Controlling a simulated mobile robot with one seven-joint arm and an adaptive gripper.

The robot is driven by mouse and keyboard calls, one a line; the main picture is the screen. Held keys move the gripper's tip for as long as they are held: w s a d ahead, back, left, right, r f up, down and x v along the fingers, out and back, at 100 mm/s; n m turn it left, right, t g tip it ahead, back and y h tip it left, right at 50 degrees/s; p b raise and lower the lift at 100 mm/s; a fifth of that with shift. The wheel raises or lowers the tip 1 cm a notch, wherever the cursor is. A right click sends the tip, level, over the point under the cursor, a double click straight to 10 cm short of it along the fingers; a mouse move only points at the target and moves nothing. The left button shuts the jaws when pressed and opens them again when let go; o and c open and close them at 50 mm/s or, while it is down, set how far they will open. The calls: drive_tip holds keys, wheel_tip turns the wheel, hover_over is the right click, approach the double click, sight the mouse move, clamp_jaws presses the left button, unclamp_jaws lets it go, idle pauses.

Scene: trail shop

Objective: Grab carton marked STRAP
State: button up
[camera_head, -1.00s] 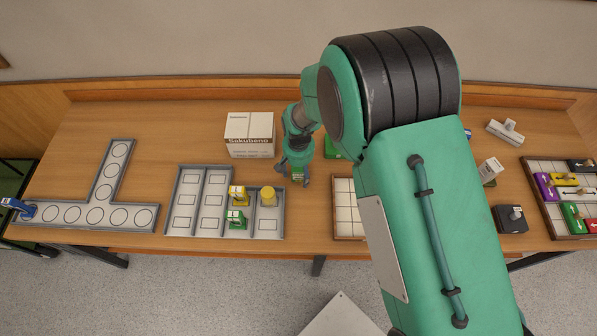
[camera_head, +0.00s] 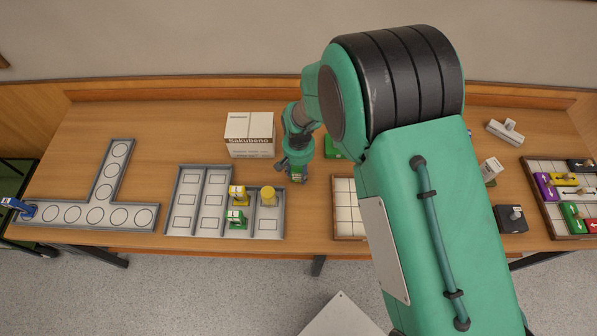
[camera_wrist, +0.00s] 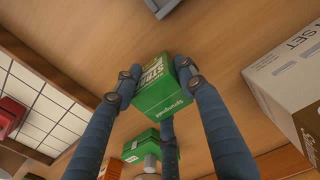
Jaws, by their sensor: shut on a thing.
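In the wrist view a green carton (camera_wrist: 165,92) with white lettering on its label sits between the dark blue fingers of my gripper (camera_wrist: 158,80). The lettering is tilted and partly covered, so I cannot read it fully. The fingers are shut on the carton from both sides, and another finger shows below it. In the head view my gripper (camera_head: 297,175) is low over the table, right of the grey tray, and mostly hides the carton. I cannot tell whether the carton touches the table.
A white Sakubeno box (camera_head: 250,140) stands close behind and left of my gripper. Another green object (camera_head: 331,150) lies behind right. A tiled tray (camera_head: 346,190) is to the right.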

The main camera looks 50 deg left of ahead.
drive_tip(key=shift+r, duration=0.5)
wheel_tip(320, 180, up, 2)
drive_tip(key=shift+r+p, duration=0.15)
drive_tip(key=shift+p, duration=0.15)
drive_tip(key=s+d, duration=0.2)
drive_tip(key=d, duration=0.2)
drive_tip(key=s+d+p, duration=0.1)
drive_tip(key=s+d, duration=0.2)
drive_tip(key=d, duration=0.2)
drive_tip(key=s+d+r, duration=0.1)
drive_tip(key=s+d, duration=0.2)
drive_tip(key=d, duration=0.1)
drive_tip(key=shift+d+r, duration=0.1)
drive_tip(key=shift+d, duration=0.25)
